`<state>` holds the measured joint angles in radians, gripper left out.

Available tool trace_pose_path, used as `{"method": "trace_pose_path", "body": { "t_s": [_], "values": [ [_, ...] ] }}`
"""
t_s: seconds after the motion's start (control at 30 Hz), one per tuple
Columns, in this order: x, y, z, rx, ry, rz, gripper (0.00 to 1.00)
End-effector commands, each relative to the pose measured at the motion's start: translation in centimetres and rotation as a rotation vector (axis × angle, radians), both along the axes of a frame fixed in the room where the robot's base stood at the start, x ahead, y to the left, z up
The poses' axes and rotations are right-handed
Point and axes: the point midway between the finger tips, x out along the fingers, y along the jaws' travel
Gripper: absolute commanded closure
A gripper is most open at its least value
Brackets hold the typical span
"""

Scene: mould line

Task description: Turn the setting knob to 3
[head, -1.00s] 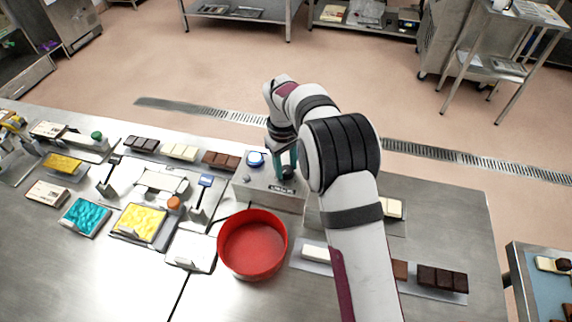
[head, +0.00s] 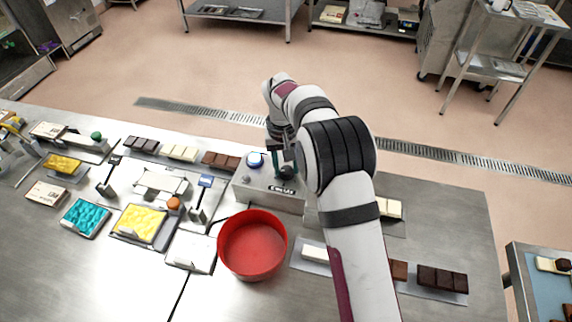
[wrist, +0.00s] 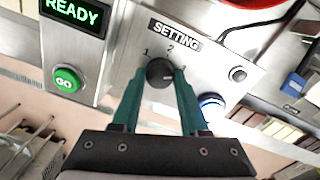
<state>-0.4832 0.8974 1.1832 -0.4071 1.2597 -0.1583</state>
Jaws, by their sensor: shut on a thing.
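The setting knob (wrist: 159,73) is a round black knob on a grey metal panel under the label SETTING (wrist: 174,34). Numerals 1 and 2 show above it; a further mark at its right is partly covered by a finger. A pale line on the knob seems to point right, but I cannot read the exact setting. My gripper (wrist: 158,76) has its two teal fingers shut on the knob, one on each side. In the head view my gripper (head: 283,168) reaches down to the control box (head: 262,190), and the knob is partly hidden.
A green GO button (wrist: 67,78) and a READY display (wrist: 73,14) stand left of the panel in the wrist view. A blue button (head: 255,160) is beside the knob. A red bowl (head: 252,244) stands in front of the box. Chocolate bars and moulds lie around.

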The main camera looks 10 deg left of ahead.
Motion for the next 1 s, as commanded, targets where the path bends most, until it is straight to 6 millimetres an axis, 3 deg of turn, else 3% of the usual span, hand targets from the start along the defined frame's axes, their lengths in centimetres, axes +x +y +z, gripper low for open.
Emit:
{"method": "trace_pose_path", "body": {
  "t_s": [0.43, 0.47, 0.6, 0.87, 1.0],
  "values": [
    [0.1, 0.0, 0.1, 0.002, -0.003, -0.009, 1.00],
    [0.1, 0.0, 0.1, 0.002, -0.003, -0.009, 0.51],
    [0.1, 0.0, 0.1, 0.002, -0.002, -0.008, 0.27],
    [0.0, 0.0, 0.1, 0.000, -0.001, -0.008, 0.27],
    [0.1, 0.1, 1.2, 0.002, -0.003, -0.007, 0.27]
  ]
}}
